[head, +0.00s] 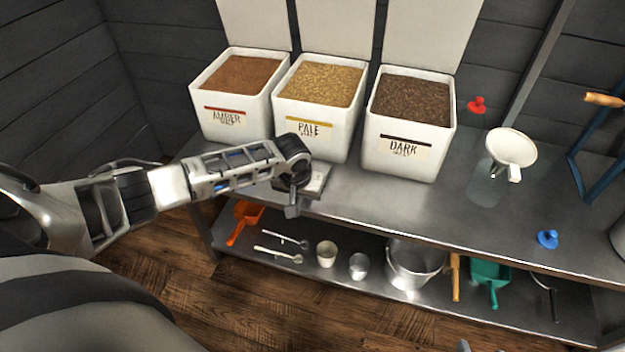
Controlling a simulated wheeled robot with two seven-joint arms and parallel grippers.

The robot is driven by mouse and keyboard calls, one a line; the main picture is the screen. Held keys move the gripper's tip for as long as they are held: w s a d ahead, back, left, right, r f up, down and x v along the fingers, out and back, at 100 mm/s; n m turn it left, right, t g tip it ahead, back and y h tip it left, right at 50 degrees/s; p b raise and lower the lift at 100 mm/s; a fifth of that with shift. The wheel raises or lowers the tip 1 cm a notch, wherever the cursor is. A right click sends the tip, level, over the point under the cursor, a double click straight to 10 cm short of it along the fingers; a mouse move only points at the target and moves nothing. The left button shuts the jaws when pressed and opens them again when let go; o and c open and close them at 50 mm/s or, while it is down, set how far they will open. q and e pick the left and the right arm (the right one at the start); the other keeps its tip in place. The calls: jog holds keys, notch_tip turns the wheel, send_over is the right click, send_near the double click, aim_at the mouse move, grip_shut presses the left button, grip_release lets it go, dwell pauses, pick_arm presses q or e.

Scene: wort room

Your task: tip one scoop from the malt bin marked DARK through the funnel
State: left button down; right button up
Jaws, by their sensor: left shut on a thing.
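The malt bin marked DARK (405,158) stands open on the steel bench, full of dark brown grain (412,99). A white funnel (511,147) sits on a clear glass vessel (487,188) to the right of it. My left gripper (292,200) is at the bench's front edge, in front of the PALE bin and left of the DARK bin. It is shut on a small grey thing, mostly hidden by the fingers; I cannot tell what it is. An orange scoop (245,219) and a teal scoop (490,276) are on the lower shelf.
The AMBER bin (215,122) and PALE bin (308,132) stand left of DARK. Red (477,105) and blue (547,239) knobbed pieces lie on the bench, near a blue frame (590,170). The lower shelf holds spoons, cups and a metal bucket (412,268). Bench before DARK is clear.

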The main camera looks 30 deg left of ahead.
pick_arm(q)
jog(key=shift+r+p, duration=2.3)
jog(key=shift+r, duration=0.1)
